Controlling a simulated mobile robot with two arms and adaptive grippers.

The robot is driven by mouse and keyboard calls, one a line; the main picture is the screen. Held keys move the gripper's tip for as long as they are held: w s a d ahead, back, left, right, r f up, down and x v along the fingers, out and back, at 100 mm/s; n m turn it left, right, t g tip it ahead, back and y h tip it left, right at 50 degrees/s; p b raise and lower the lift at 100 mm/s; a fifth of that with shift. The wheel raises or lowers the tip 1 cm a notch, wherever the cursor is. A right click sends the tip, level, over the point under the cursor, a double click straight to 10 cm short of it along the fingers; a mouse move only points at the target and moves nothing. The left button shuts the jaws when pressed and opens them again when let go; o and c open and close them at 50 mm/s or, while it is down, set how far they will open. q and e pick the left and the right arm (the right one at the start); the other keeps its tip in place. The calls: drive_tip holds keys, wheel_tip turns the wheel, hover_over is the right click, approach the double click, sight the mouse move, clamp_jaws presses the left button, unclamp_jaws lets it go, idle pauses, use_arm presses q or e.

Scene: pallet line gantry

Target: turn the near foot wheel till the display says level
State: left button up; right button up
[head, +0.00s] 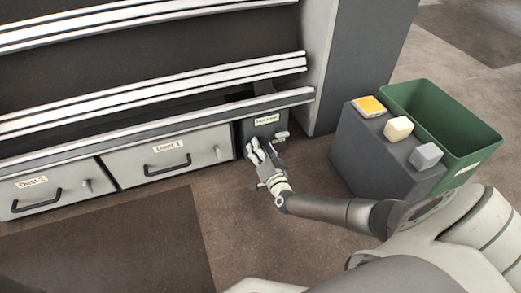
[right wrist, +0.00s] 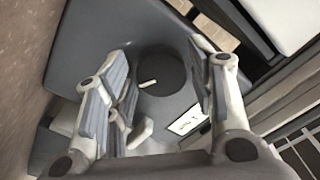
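The near foot wheel (right wrist: 160,72) is a dark round disc with a short white mark, on a grey housing in the right wrist view. My right gripper (right wrist: 165,85) is open, its fingers spread on either side of the wheel; I cannot tell whether they touch it. In the head view my right gripper (head: 258,157) is low at the grey foot housing (head: 261,133) and hides the wheel. A small pale display or label (head: 267,119) is on the housing, its text too small to read. It also shows in the right wrist view (right wrist: 188,121). My left gripper is out of view.
Two drawers, Dust 1 (head: 190,155) and Dust 2 (head: 48,196), sit left of the foot under the white rails (head: 150,122). A grey stepped block (head: 365,150) with coloured squares and a green bin (head: 440,105) stand at right. The floor in front is clear.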

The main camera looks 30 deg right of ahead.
drive_tip(key=c, duration=0.6)
drive_tip(key=shift+o, duration=0.2)
drive_tip(key=shift+d+n+p, duration=0.1)
drive_tip(key=shift+n+p, duration=2.8)
drive_tip(key=shift+n, duration=0.9)
drive_tip(key=o, duration=1)
drive_tip(key=v, duration=1.2)
